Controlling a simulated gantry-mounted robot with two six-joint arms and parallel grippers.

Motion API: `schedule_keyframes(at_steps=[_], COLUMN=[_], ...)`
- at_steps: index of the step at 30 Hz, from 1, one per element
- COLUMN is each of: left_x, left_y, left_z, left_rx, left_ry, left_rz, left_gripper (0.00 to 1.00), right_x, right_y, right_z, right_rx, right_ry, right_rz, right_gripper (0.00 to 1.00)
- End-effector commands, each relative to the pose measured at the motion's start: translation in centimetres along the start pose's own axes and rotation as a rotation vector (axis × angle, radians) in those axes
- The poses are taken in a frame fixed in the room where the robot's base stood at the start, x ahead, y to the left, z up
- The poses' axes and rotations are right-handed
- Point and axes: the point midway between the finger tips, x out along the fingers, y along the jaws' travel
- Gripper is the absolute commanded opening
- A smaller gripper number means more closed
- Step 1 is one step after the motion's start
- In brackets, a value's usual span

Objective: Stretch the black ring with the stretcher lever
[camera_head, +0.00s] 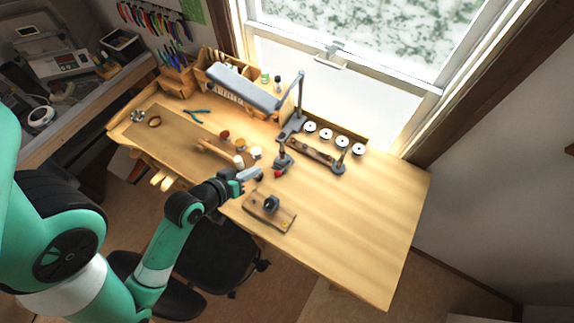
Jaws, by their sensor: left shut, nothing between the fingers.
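My left gripper (257,174) reaches in from the lower left over the front part of the workbench. It is shut, with nothing seen between its fingers. Just right of it, a small grey upright tool (284,160) with a red tip stands on the bench; it may be the stretcher, but its lever is too small to make out. In front and to the right, a dark round thing (271,203) sits on a small wooden board (261,212); I cannot tell whether it is the black ring. My right gripper is not in view.
The wooden workbench (370,215) is clear on its right side. A grey-armed lamp (243,87) stands behind. Several white discs (326,134) line the back edge. Small jars (225,135) and a mallet (213,151) lie left of the gripper. A chair (222,256) stands in front.

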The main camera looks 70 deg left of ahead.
Motion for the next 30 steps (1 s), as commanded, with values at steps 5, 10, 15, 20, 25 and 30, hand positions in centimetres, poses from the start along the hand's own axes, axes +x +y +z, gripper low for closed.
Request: schedule_keyframes(at_steps=[5,10,15,20,25,30], left_x=[-0.1,1.2,4.3,7.9,10.3,10.8], left_y=[-0.3,-0.3,-0.3,-0.3,-0.4,-0.4], left_z=[-0.4,-0.4,-0.4,-0.5,1.0,3.0], left_rx=[-0.007,-0.005,-0.004,-0.003,-0.002,-0.002], left_ry=[0.005,0.005,0.005,0.004,-0.001,0.003], left_rz=[-0.012,-0.012,-0.011,-0.011,-0.012,-0.012], left_gripper=[0.0,0.0,0.0,0.0,0.0,0.0], right_x=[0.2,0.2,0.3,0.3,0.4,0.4], right_y=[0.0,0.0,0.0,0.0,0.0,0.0], right_z=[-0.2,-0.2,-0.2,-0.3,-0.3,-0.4], right_rx=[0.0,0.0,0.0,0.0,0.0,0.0], right_ry=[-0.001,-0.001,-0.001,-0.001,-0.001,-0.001], right_rz=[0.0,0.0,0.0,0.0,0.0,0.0], right_gripper=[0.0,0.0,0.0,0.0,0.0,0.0])
